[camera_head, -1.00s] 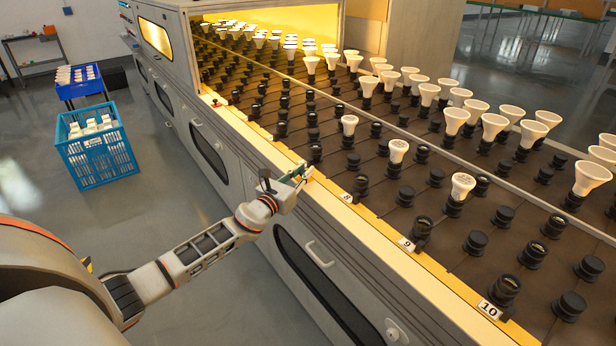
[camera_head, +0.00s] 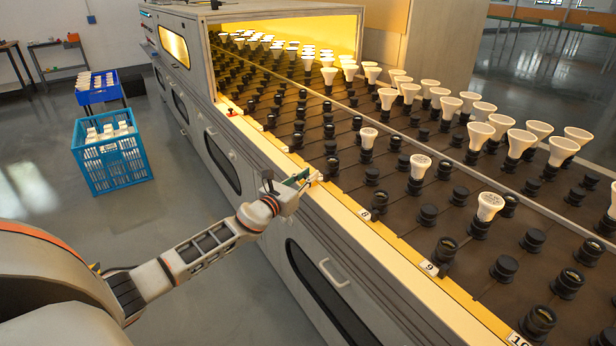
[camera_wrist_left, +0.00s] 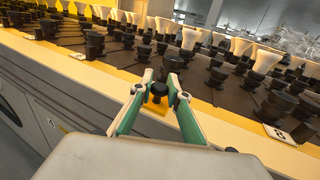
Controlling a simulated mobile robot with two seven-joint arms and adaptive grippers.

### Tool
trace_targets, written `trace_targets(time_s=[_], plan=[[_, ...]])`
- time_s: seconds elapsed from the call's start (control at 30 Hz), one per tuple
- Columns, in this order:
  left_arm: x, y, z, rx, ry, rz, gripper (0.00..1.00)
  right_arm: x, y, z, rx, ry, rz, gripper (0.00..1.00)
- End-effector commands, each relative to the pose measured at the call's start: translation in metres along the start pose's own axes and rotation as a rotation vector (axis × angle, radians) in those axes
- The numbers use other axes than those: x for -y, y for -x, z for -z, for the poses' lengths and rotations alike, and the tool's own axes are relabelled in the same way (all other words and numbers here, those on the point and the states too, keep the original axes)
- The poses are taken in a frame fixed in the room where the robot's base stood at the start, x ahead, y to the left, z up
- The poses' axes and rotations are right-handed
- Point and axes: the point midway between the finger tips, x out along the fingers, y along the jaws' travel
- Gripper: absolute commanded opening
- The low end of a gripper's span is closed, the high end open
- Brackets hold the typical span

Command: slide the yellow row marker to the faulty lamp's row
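The row marker, a small yellow-orange block (camera_wrist_left: 155,108) with a black knob (camera_wrist_left: 158,89), sits on the yellow front rail in the left wrist view. It is between two number plates, the nearer one reading 8 (camera_wrist_left: 280,134). My left gripper (camera_wrist_left: 160,76) has its green-and-grey fingers on both sides of the knob. I cannot tell whether they press on it. In the head view the left gripper (camera_head: 314,178) is over the rail, left of plate 8 (camera_head: 364,214), and hides the marker. White lamps (camera_head: 417,168) stand in black sockets. No faulty one stands out. My right gripper is out of view.
The rail (camera_head: 345,199) runs along the bench front, with plate 9 (camera_head: 429,268) nearer me. Sockets (camera_head: 446,250) line its inner side. A lit oven opening (camera_head: 335,30) is at the far end. A blue crate (camera_head: 112,160) of lamps stands on the floor left.

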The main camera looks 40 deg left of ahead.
Motion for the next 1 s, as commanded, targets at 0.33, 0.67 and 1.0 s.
trace_targets(time_s=[0.33,0.67,1.0], plan=[[-0.004,-0.001,-0.002,0.003,-0.004,-0.007,0.32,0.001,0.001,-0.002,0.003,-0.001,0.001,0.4],[-0.004,0.027,0.0,0.0,-0.008,-0.004,0.32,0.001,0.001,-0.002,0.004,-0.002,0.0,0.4],[-0.003,0.085,0.0,0.0,-0.005,-0.006,0.32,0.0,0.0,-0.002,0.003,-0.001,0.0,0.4]])
